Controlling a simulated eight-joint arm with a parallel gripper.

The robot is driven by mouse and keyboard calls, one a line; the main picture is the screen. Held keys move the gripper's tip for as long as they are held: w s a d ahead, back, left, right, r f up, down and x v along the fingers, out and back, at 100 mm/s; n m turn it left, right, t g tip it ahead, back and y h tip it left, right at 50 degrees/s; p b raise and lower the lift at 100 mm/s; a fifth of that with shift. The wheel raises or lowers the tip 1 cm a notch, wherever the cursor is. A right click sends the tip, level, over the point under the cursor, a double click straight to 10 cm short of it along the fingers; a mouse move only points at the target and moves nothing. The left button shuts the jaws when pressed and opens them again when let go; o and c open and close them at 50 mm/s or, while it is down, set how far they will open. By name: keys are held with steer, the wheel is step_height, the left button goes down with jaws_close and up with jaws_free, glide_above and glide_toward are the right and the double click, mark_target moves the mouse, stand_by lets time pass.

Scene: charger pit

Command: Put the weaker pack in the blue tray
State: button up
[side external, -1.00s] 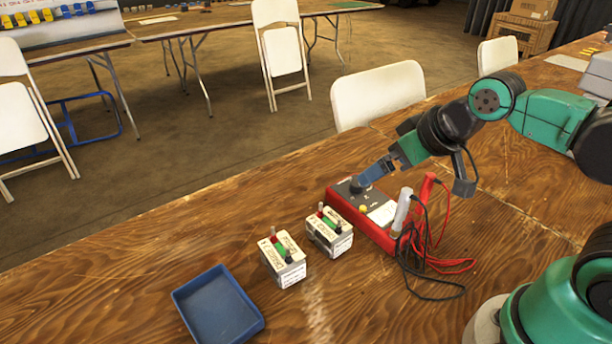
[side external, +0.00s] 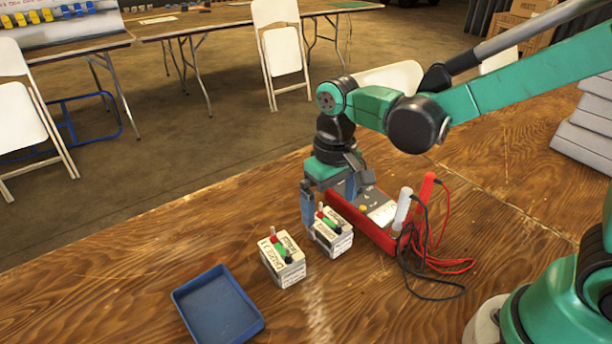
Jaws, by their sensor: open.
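Two white battery packs with red, green and dark tops stand upright, side by side, on the wooden table. The left pack (side external: 283,262) is clear of my gripper. The right pack (side external: 332,237) stands close to the meter. My gripper (side external: 328,205) points down over the right pack, with one blue-grey finger at its far left side and the other near the meter. It is open; I cannot tell whether a finger touches the pack. The blue tray (side external: 180,298) lies empty at the front left. The labels are too small to read.
A red meter (side external: 374,236) sits right of the packs, partly behind my gripper. White and red probes (side external: 402,208) stand at its right end, with loose red and black leads (side external: 440,268) on the table. The table between the packs and tray is clear.

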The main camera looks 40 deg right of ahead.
mark_target(330, 223)
steer(key=shift+f, duration=2.7)
jaws_close()
